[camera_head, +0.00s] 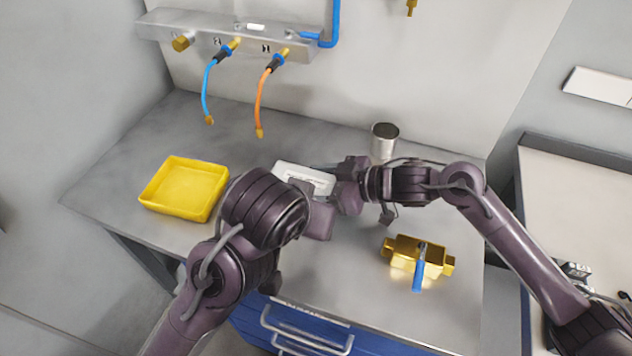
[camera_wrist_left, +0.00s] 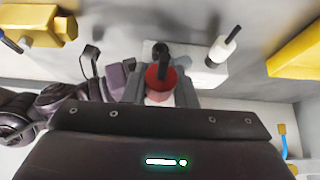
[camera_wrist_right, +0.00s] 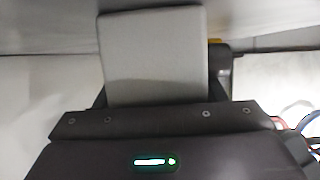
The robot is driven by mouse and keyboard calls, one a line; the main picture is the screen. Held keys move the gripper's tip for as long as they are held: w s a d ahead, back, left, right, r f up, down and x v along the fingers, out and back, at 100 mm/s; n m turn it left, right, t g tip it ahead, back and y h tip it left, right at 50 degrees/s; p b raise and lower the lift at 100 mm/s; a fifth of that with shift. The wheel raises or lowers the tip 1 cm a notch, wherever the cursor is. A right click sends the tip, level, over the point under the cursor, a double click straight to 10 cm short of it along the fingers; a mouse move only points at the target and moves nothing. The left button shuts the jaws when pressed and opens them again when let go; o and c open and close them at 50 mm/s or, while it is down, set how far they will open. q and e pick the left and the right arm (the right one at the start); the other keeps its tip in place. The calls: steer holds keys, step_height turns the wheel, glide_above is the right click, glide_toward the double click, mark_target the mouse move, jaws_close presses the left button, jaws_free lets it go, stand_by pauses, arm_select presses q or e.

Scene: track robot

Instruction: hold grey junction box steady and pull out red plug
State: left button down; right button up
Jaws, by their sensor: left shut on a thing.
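The grey junction box (camera_head: 292,170) lies on the bench in the head view, partly hidden by my arms; it looks pale in the left wrist view (camera_wrist_left: 205,75). My left gripper (camera_head: 302,187) is over the box. In the left wrist view its jaws (camera_wrist_left: 160,92) are shut on the red plug (camera_wrist_left: 158,76), with a dark part at its far end. A white plug with a dark tip (camera_wrist_left: 228,45) stands beside it. My right gripper (camera_head: 327,170) is at the box's right end. In the right wrist view a grey block face (camera_wrist_right: 153,55) hides much of its jaws, so their grip is unclear.
A yellow tray (camera_head: 150,205) is at the left and a metal cup (camera_head: 384,146) behind my right gripper. A yellow holder (camera_head: 402,262) with a blue-handled tool (camera_head: 419,270) is at the front right. Blue (camera_head: 206,90) and orange (camera_head: 262,98) hoses hang at the back.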

steer(key=o, duration=0.3)
steer(key=shift+o, duration=0.2)
steer(key=shift+v, duration=4.05)
steer(key=shift+a+f, duration=0.1)
